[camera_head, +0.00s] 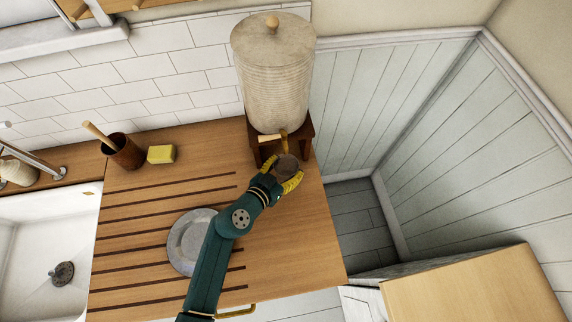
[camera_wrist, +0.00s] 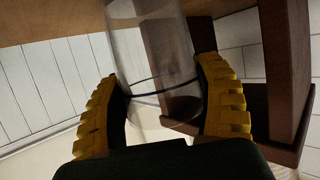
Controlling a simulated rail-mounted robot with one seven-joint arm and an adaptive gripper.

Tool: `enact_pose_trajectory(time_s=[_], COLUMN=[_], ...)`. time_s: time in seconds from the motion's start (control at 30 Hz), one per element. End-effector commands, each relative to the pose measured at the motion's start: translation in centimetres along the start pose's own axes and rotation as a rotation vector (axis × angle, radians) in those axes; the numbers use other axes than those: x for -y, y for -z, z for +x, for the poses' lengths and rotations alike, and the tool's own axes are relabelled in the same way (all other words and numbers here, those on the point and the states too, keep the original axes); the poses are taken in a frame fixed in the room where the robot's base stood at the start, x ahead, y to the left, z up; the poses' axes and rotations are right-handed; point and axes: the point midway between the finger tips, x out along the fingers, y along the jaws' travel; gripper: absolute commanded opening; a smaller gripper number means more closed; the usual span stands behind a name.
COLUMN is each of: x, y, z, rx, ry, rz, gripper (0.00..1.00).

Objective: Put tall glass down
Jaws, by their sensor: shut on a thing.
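The tall glass (camera_wrist: 158,62) is clear, with a dark ring around it, and stands between my fingers in the wrist view. My gripper (camera_wrist: 165,108) has yellow ridged fingers, one on each side of the glass, and is shut on it. In the head view my gripper (camera_head: 281,181) is over the right part of the wooden counter (camera_head: 310,235), in front of the dispenser's wooden stand. The glass (camera_head: 287,166) shows there from above, small and partly hidden by the fingers. I cannot tell whether its base touches the counter.
A ribbed dispenser (camera_head: 272,80) with a tap stands on a wooden stand (camera_head: 307,130) just behind my gripper. A grey plate (camera_head: 183,243) lies partly under my arm. A brown cup (camera_head: 123,152) and a yellow sponge (camera_head: 161,154) sit at the back left. The counter's right edge is near.

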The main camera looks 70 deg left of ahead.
Motion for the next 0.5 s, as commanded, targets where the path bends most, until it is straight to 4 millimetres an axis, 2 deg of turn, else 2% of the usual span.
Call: enact_pose_trajectory(time_s=[0.23, 0.27, 0.4, 0.5], x=[0.06, 0.04, 0.04, 0.04], y=[-0.14, -0.19, -0.08, -0.08], z=[0.07, 0.06, 0.00, 0.00], rx=[-0.002, 0.000, 0.000, 0.000], ry=[0.001, 0.001, 0.001, 0.001], rz=[0.001, 0.000, 0.000, 0.000], gripper=[0.29, 0.72, 0.99, 1.00])
